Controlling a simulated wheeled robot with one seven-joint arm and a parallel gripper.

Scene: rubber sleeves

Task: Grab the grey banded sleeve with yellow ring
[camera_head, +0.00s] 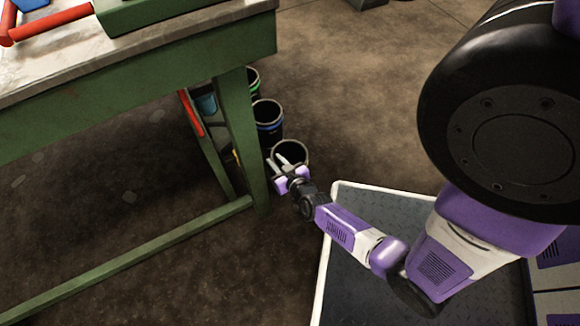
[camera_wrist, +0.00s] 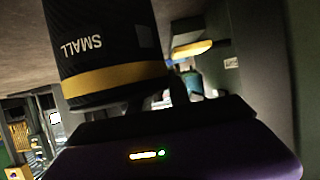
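The dark grey sleeve (camera_head: 291,151) stands on the floor beside the green table leg, its round open top showing in the head view. In the wrist view it fills the upper left, close up (camera_wrist: 100,35), with a yellow band and the word SMALL upside down. My gripper (camera_head: 276,160) is at the near side of this sleeve. Its two pale fingers look spread apart, with a gap between them. Whether the fingers touch the sleeve is hard to see. The yellow band is hidden in the head view.
A blue-ringed sleeve (camera_head: 268,122) and a green-ringed sleeve (camera_head: 252,80) stand behind it in a row. A teal object (camera_head: 206,103) is under the table. The green table leg (camera_head: 243,140) is close on the left. Open floor (camera_head: 370,110) lies to the right.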

